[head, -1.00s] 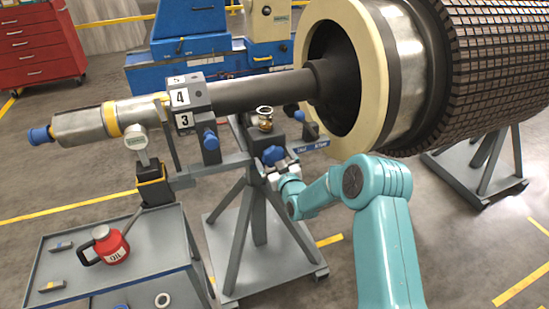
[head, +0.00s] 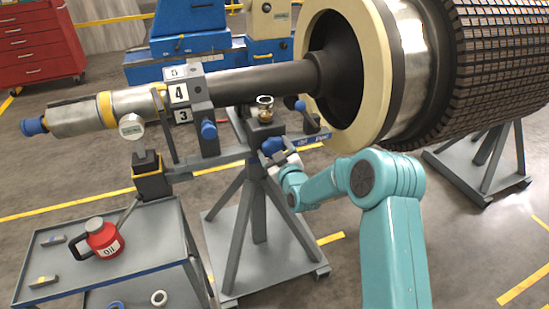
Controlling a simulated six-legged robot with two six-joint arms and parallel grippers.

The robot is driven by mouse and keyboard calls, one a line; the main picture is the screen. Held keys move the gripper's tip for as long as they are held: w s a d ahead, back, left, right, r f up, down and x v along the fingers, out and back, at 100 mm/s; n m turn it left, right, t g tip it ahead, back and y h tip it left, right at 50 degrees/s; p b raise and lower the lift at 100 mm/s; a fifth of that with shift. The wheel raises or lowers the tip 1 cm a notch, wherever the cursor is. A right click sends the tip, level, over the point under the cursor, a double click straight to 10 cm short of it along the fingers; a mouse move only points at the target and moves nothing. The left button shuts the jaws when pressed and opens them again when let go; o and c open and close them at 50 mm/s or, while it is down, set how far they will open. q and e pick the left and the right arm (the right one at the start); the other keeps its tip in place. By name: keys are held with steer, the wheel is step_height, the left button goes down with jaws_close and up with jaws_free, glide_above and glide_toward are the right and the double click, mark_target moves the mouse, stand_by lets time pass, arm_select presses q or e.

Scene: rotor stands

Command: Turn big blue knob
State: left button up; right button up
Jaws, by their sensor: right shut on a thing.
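The big blue knob (head: 272,146) sits on the front of the grey rotor stand, under the dark shaft. My right gripper (head: 276,155) reaches it from the lower right and is shut on it. The gripper is tilted, and its fingers partly hide the knob's lower side. My left gripper is not in view.
Smaller blue knobs sit on the numbered block (head: 208,130) and by a small lever (head: 301,105). A brass fitting (head: 265,110) stands just above. The large rotor (head: 500,70) is at right. A grey cart (head: 170,245) with a red oil can (head: 103,240) is lower left.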

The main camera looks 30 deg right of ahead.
steer(key=n+b, duration=0.2)
steer(key=b, duration=0.1)
steer(key=n+b, duration=0.2)
steer(key=b, duration=0.1)
steer(key=shift+d+f+n, duration=0.1)
steer(key=shift+f+n, duration=0.1)
steer(key=shift+n, duration=0.1)
steer(key=shift+r+n+b, duration=0.2)
steer(key=shift+n+b, duration=0.7)
steer(key=shift+b, duration=0.2)
steer(key=o, duration=1)
steer(key=shift+r, duration=0.1)
steer(key=shift+c, duration=0.2)
steer(key=b+v, duration=0.1)
steer(key=v, duration=1.5)
steer(key=shift+s, duration=0.2)
